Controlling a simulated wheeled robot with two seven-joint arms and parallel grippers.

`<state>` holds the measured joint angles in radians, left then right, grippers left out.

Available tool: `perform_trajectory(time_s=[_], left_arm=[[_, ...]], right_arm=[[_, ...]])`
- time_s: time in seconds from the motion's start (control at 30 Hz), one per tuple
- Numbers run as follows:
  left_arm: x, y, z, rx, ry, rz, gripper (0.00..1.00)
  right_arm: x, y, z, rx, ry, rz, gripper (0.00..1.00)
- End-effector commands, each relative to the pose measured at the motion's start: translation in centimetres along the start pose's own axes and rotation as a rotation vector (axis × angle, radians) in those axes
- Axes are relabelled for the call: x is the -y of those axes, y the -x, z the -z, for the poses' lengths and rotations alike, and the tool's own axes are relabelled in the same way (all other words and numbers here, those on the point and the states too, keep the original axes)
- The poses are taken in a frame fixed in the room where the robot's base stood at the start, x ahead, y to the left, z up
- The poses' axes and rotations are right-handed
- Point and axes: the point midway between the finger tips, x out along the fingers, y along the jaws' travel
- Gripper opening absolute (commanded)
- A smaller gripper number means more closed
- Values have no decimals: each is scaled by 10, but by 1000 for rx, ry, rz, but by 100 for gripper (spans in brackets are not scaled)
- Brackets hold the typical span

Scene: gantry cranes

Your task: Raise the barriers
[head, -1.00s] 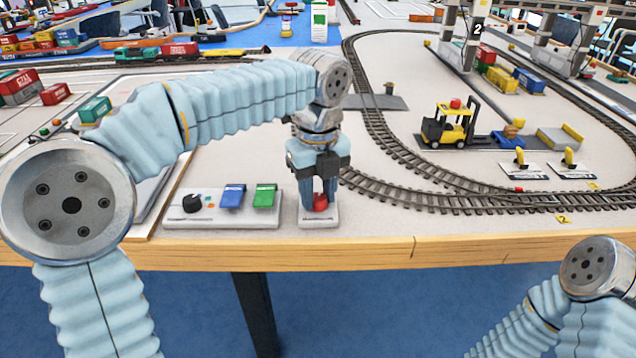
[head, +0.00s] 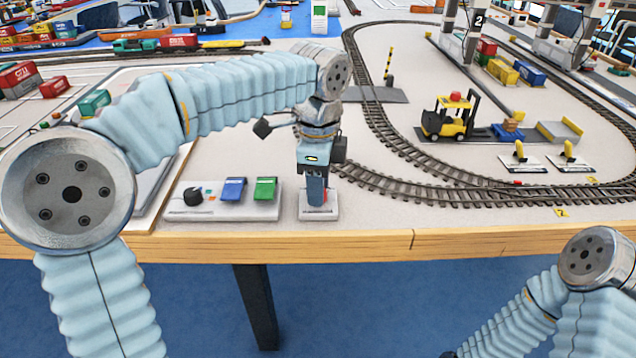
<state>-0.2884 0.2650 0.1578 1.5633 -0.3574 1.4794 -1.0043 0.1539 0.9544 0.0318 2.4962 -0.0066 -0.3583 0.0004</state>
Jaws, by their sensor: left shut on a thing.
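My left gripper (head: 317,197) points straight down and is shut on a red knob (head: 325,197). The knob stands on a small white base (head: 319,213) near the table's front edge, and the fingers hide most of it. A barrier with a yellow and black striped arm (head: 389,64) stands upright behind the near track, by a grey crossing plate (head: 375,95). I cannot make out a second barrier; my left arm may hide part of the crossing. My right arm is at the lower right, with its gripper out of view.
A control box (head: 222,213) with a black dial and blue and green switches sits just left of the knob. Curved track (head: 430,182) runs to the right. A yellow forklift (head: 450,117) and two yellow levers (head: 520,150) stand inside the loop.

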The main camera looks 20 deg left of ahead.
Motion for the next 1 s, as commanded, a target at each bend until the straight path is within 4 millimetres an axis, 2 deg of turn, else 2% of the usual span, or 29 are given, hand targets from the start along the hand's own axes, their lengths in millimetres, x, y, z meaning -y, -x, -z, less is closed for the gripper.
perform_trajectory(time_s=[0.4, 0.97, 1.0], left_arm=[[0, 1, -1, 0, 193, 2, 4], [0, 1, -1, 0, 222, 2, 4], [0, 1, -1, 0, 221, 2, 39]], right_arm=[[0, 0, 0, 0, 0, 0, 60], [0, 0, 0, 0, 0, 0, 60], [0, 0, 0, 0, 0, 0, 60]])
